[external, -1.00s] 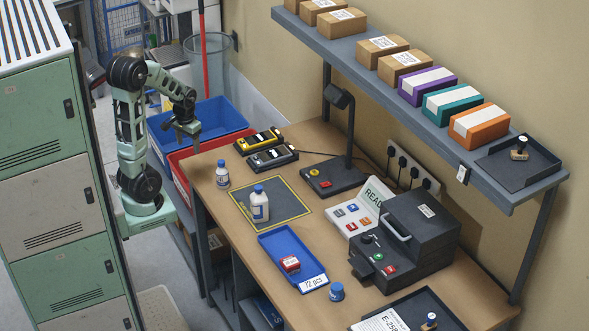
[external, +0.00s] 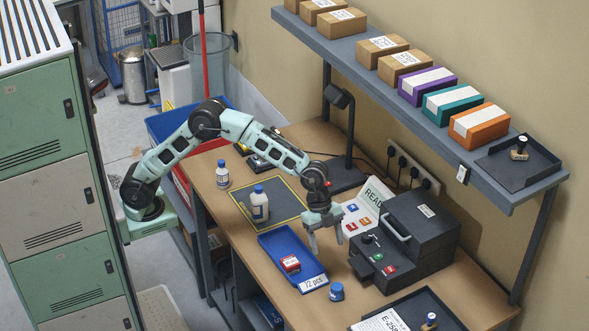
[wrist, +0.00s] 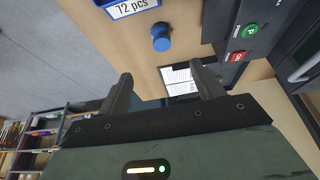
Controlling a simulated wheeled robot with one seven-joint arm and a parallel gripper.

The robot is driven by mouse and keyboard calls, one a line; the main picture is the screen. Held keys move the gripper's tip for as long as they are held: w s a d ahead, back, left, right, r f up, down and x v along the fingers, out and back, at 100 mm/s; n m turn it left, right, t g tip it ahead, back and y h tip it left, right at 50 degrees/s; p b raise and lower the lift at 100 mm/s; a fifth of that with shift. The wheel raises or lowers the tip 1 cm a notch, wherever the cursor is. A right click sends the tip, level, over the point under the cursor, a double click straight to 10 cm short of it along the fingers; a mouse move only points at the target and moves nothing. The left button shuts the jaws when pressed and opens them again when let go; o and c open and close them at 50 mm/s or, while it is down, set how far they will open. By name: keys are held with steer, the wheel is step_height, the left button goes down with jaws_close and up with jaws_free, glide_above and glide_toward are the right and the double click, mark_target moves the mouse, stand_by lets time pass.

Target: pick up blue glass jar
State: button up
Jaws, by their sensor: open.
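A small blue jar (external: 337,291) stands on the wooden table, just right of the front end of the blue tray. In the wrist view the blue jar (wrist: 161,37) is ahead of the fingers, near the top middle. My gripper (external: 327,250) is open and empty, above the table near the blue tray and behind the jar, apart from it. In the wrist view my gripper's two fingers (wrist: 163,90) are spread wide with nothing between them.
The blue tray (external: 272,246) holds a red and white item. A black machine (external: 430,225) with buttons stands to the right. A dark tray (external: 455,318) with a paper lies at the front. Two white bottles with blue caps stand at the left. A shelf (external: 430,128) with boxes overhangs the back.

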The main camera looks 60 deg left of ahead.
mark_target(336, 285)
steer(key=p+x, duration=0.2)
steer(key=x, duration=0.9)
steer(key=shift+a+f, duration=0.1)
steer(key=shift+d+p+x, duration=0.25)
steer(key=shift+p+x, duration=0.75)
steer(key=shift+x, duration=1.65)
steer(key=shift+w, duration=0.1)
steer(key=shift+c, duration=0.4)
steer(key=c, duration=1.1)
